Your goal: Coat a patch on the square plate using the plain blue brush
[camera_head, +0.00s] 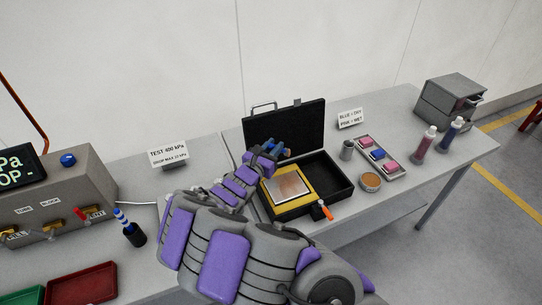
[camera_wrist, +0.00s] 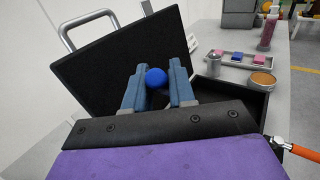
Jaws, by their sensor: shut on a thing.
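My gripper (camera_head: 268,150) is shut on a blue thing, in keeping with the plain blue brush; only its round blue end (camera_wrist: 156,78) shows between the fingers in the wrist view. Its bristles are hidden. The gripper is above the back left of the open black case, beyond the plate. The square plate (camera_head: 288,186), metallic with a coppery tint, lies on a yellow base at the left of the case. My arm is close to the plate's left side. The plate is out of sight in the wrist view.
The case's raised lid (camera_head: 285,128) stands behind the gripper. An orange-handled tool (camera_head: 325,210) is at the case's front. To the right are a metal cup (camera_head: 347,150), a round tan-topped tin (camera_head: 370,182) and a tray of pink and blue blocks (camera_head: 396,172). A blue-and-white striped brush (camera_head: 122,217) stands at left.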

